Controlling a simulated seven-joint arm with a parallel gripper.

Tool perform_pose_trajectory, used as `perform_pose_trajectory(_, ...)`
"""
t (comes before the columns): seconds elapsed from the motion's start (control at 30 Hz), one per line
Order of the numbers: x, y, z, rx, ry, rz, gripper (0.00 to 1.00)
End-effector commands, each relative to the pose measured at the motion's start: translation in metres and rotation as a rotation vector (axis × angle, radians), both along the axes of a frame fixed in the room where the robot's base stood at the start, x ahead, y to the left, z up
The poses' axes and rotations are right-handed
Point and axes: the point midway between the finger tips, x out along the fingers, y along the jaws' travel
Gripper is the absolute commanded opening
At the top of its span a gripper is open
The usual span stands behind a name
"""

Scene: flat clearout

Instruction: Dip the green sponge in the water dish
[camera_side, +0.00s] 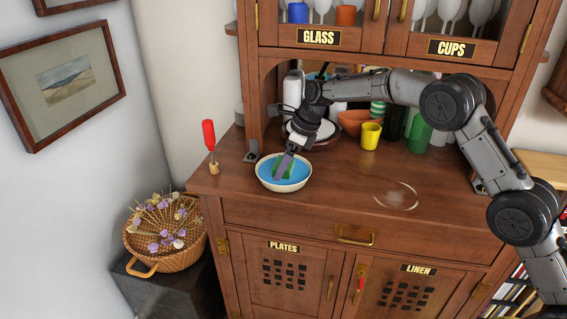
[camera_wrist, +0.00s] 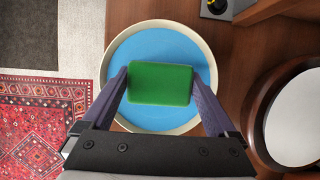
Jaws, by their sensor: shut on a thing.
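The water dish is a round cream bowl (camera_side: 262,181) with blue water, standing on the left part of the wooden counter. In the wrist view its cream rim (camera_wrist: 196,38) rings the blue water. My gripper (camera_side: 284,171) points down into the dish from above. In the wrist view my gripper (camera_wrist: 160,86) has its two purple fingers shut on the green sponge (camera_wrist: 160,86), one at each short side. The sponge (camera_side: 289,166) is partly hidden by a finger in the side view. It is over or in the water; I cannot tell how deep.
A red-handled tool (camera_side: 208,135) stands upright at the counter's left edge. Behind the dish are a round plate-like thing (camera_side: 326,134), an orange bowl (camera_side: 353,122) and a yellow cup (camera_side: 370,136). The counter right of the dish is mostly clear, with a faint pale ring (camera_side: 397,197).

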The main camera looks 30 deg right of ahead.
Motion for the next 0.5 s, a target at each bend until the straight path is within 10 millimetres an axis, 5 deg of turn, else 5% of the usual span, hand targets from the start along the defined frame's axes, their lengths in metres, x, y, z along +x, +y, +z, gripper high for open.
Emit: perform_pose_trajectory(0.5, -0.0001, 0.0001, -0.0057, 0.001, 0.001, 0.0, 0.49)
